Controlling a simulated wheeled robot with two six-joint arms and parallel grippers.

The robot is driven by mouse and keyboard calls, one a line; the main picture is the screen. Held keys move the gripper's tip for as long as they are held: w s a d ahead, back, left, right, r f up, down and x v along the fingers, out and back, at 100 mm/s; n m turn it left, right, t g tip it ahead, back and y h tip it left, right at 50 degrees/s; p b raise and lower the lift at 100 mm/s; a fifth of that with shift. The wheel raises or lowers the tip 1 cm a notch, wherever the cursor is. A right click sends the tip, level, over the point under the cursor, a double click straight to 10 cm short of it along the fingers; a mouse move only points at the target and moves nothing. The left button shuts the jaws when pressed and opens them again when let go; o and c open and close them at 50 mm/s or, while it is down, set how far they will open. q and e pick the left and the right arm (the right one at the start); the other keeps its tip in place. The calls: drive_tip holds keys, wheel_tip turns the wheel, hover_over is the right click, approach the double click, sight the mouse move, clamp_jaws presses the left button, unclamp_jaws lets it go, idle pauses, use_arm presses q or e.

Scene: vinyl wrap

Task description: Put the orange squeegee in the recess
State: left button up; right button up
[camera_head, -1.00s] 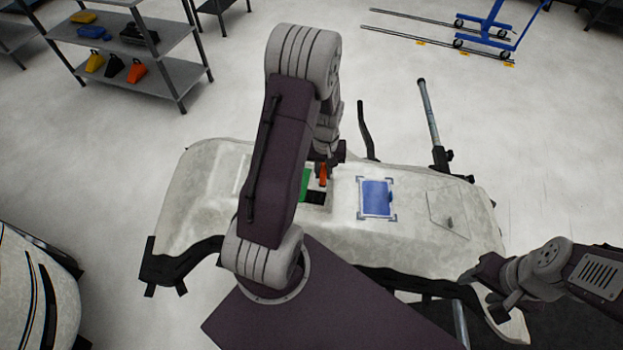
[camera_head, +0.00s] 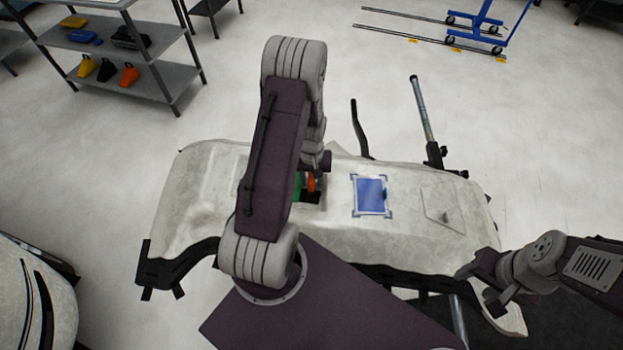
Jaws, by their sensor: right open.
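The orange squeegee (camera_head: 311,183) is upright below my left gripper (camera_head: 315,172), over the dark recess (camera_head: 312,198) in the white panel (camera_head: 225,200). The gripper appears shut on its upper end; my arm hides part of the fingers. I cannot tell whether the squeegee touches the recess floor. A green piece (camera_head: 298,186) shows at the left of the recess, partly hidden by my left arm. My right gripper (camera_head: 482,287) is open and empty near the panel's right front edge.
A blue rectangle (camera_head: 370,196) with corner marks lies on the panel right of the recess. A grey shelf (camera_head: 165,82) at the back left holds several coloured pieces. A blue wheeled stand (camera_head: 481,25) is at the back right.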

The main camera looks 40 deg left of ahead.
use_arm(q)
wheel_tip(320, 180, up, 12)
drive_tip(key=shift+r+p, duration=0.15)
drive_tip(key=shift+p, duration=0.25)
drive_tip(key=s+d+r+m, duration=0.2)
drive_tip(key=s+d+m, duration=0.1)
drive_tip(key=d, duration=0.3)
drive_tip(key=s+d+r+m+t, duration=0.1)
drive_tip(key=s+d+m, duration=0.2)
drive_tip(key=s+d, duration=0.2)
drive_tip(key=shift+d+r+m, duration=0.3)
drive_tip(key=shift+d+r, duration=0.1)
drive_tip(key=shift+d, duration=0.65)
drive_tip(key=shift+s, duration=0.1)
